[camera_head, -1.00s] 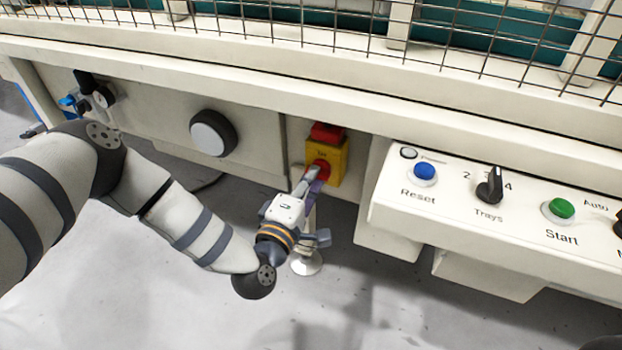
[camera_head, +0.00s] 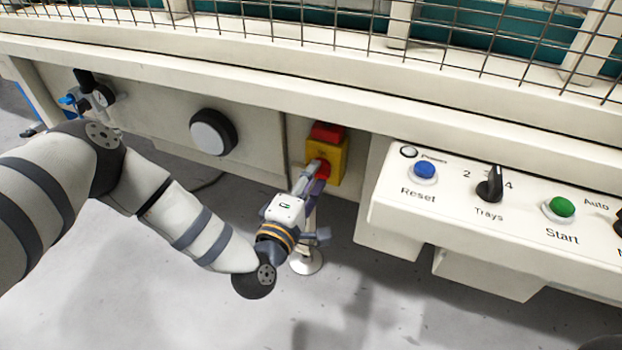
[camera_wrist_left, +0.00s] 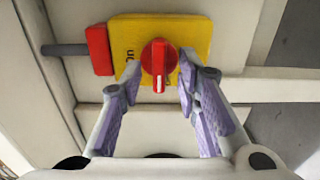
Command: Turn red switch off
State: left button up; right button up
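The red switch is a red rotary knob (camera_wrist_left: 158,60) with a white mark, on a yellow box (camera_wrist_left: 195,38). In the left wrist view its handle points down the picture, and lettering shows to its left. In the head view the yellow box (camera_head: 338,160) is on the machine front, with the red knob (camera_head: 324,172) partly hidden by my fingers. My left gripper (camera_head: 316,178) is at the knob. In the left wrist view the left gripper (camera_wrist_left: 158,84) is open, with purple-padded fingers on either side of the knob; contact is not clear. My right gripper is out of view.
A control panel (camera_head: 455,205) with blue, black and green controls juts out right of the switch. A round black-and-white knob (camera_head: 212,132) is on the machine wall to the left. A machine foot (camera_head: 306,262) stands below. The floor in front is clear.

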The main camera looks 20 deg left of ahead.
pick_arm(q)
jog(key=s, duration=1.2)
jog(key=shift+a, duration=0.2)
jog(key=shift+r, duration=0.1)
